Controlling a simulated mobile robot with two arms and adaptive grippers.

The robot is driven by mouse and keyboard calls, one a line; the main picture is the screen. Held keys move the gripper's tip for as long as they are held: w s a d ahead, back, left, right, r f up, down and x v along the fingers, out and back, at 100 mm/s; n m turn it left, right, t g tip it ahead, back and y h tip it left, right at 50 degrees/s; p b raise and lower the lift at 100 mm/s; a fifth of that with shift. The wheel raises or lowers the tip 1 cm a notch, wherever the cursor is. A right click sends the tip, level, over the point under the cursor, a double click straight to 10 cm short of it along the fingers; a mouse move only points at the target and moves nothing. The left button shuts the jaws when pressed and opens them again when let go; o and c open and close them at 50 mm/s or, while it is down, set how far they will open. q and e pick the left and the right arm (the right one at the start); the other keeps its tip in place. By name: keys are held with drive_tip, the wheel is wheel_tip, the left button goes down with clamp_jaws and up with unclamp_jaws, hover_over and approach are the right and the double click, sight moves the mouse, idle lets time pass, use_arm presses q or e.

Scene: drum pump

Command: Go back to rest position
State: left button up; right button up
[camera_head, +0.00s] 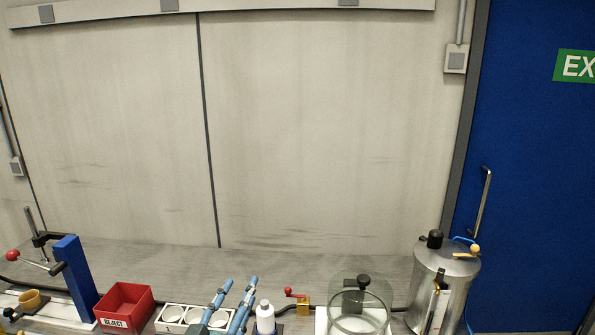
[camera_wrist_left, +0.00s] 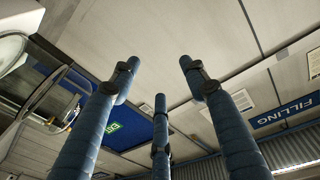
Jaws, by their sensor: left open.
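My left gripper (camera_head: 240,288) shows at the bottom of the head view, its blue fingers pointing up and away over the bench. In the left wrist view its three blue fingers (camera_wrist_left: 160,76) stand apart with nothing between them, so it is open and empty. The picture's lower edge cuts off the rest of the arm. My right gripper is in neither view.
Near the left gripper are a white tray with round wells (camera_head: 172,314), a white bottle (camera_head: 265,318) and a red-handled valve (camera_head: 303,299). A red REJECT bin (camera_head: 125,305) and blue press (camera_head: 76,278) stand left. A glass vessel (camera_head: 372,302) and steel drum (camera_head: 447,272) stand right.

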use_arm(q)
drive_tip(key=s+a+f+n+g+y, duration=0.2)
drive_tip(key=s+a+f, duration=0.1)
drive_tip(key=f, duration=0.2)
drive_tip(key=s+a+f+n+g+y, duration=0.1)
drive_tip(key=s+a+f+g+y, duration=0.15)
drive_tip(key=s+a+f, duration=0.2)
drive_tip(key=s+f+g, duration=0.2)
drive_tip(key=s+f, duration=0.2)
drive_tip(key=s, duration=0.1)
drive_tip(key=s+a+f+g, duration=0.1)
drive_tip(key=s+f+g, duration=0.1)
drive_tip(key=s+f, duration=0.2)
drive_tip(key=s+a+f+g, duration=0.1)
drive_tip(key=s+f+g, duration=0.1)
drive_tip(key=s+f, duration=0.2)
drive_tip(key=shift+s, duration=0.95)
drive_tip(key=s+d+f+g, duration=0.1)
drive_tip(key=s+f+g, duration=0.3)
drive_tip(key=s, duration=0.8)
wheel_tip(320, 180, down, 26)
drive_tip(key=g+b, duration=0.2)
drive_tip(key=s+a+f+m+b, duration=0.1)
drive_tip(key=s+a+f+b, duration=0.1)
drive_tip(key=s+f, duration=1.6)
wheel_tip(320, 180, down, 2)
drive_tip(key=shift+s+a+f+g, duration=0.1)
drive_tip(key=shift+s+a+g, duration=0.25)
drive_tip(key=shift+a+g, duration=0.1)
drive_tip(key=shift+h, duration=0.25)
